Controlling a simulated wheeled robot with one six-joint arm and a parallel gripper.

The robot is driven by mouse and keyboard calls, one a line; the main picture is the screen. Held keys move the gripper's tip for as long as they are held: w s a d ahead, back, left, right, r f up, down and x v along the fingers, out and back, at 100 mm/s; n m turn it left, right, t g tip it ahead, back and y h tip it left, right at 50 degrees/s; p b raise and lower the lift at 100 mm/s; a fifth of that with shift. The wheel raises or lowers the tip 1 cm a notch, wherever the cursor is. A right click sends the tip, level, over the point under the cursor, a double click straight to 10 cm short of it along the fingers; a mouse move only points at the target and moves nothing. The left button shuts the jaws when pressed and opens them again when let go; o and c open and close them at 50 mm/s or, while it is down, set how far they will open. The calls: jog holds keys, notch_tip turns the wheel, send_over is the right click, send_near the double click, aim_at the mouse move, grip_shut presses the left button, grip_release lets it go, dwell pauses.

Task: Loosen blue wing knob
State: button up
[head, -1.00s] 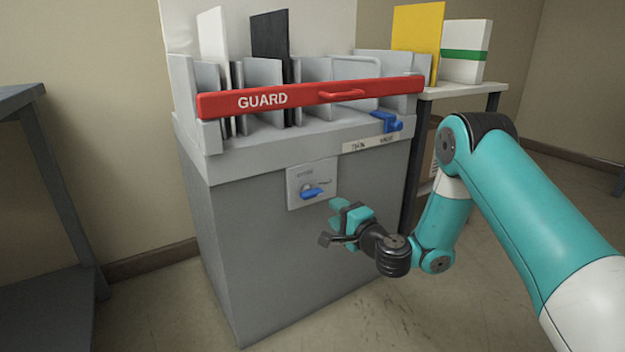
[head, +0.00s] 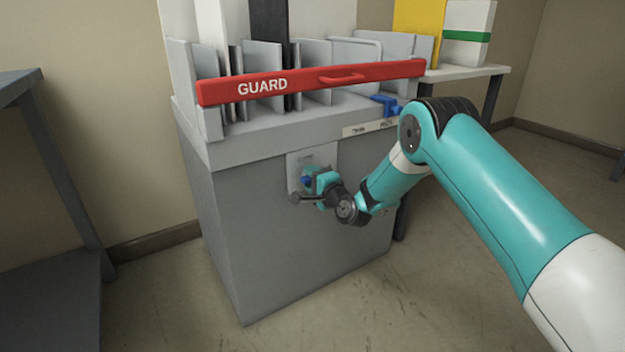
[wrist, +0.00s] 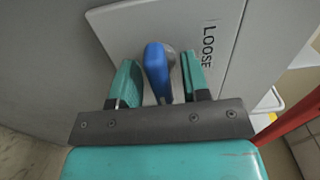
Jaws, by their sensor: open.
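The blue wing knob (wrist: 157,70) sits on a light grey plate (wrist: 120,22) on the front of the machine. In the wrist view the knob stands between the two teal fingers of my gripper (wrist: 163,80). The fingers are open, with a gap showing on each side of the knob. The plate carries the lettering "LOOSE" to the right of the knob. In the head view my gripper (head: 314,184) is at the plate and covers most of the knob; only a small blue part (head: 306,181) shows.
A red guard bar (head: 310,82) marked "GUARD" runs across the machine top above the plate. A blue clamp-like part (head: 385,104) sits at the top right edge. A grey table (head: 30,85) stands at the left. The floor in front is clear.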

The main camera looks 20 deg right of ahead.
grip_shut()
jog(key=shift+n, duration=0.3)
jog(key=n+b, duration=0.1)
jog(key=n, duration=0.2)
jog(key=shift+n+b, duration=0.3)
jog(key=shift+b, duration=0.05)
jog(key=n+b, duration=0.2)
jog(key=n, duration=0.2)
jog(key=shift+n, duration=0.3)
jog(key=n+b, duration=0.3)
jog(key=n, duration=0.2)
jog(key=shift+b, duration=0.4)
jog(key=shift+r+n+b, duration=0.1)
jog(key=shift+n+b, duration=1.25)
jog(key=shift+n, duration=0.75)
